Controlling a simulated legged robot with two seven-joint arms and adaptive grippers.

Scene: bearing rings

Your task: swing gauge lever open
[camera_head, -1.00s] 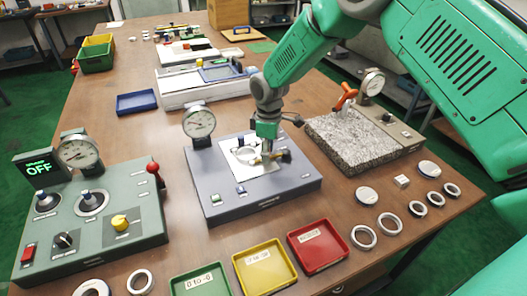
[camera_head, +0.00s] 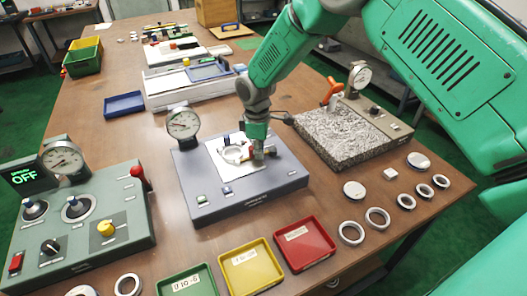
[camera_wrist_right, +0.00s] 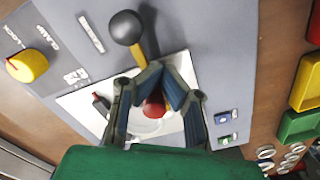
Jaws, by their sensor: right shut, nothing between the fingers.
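The grey-blue gauge stand (camera_head: 205,208) in the middle of the table carries a round dial (camera_head: 182,123) and a white plate (camera_head: 222,145). In the right wrist view a black ball knob (camera_wrist_right: 125,27) on a yellow stem rises from the stand, beyond my fingertips and apart from them. A red rounded part (camera_wrist_right: 153,108) shows between the finger linkages, over a pale ring (camera_wrist_right: 150,128) on the plate. My right gripper (camera_head: 258,158) is shut and empty, low over the plate's right part. It partly hides the plate. My left gripper is not in view.
A yellow knob (camera_wrist_right: 27,66) sits near the stand's edge. A granite stand (camera_head: 340,138) with an orange lever is close on the right. A green control panel (camera_head: 120,225) stands left. Red (camera_head: 304,246), yellow and green trays line the front, with rings at right.

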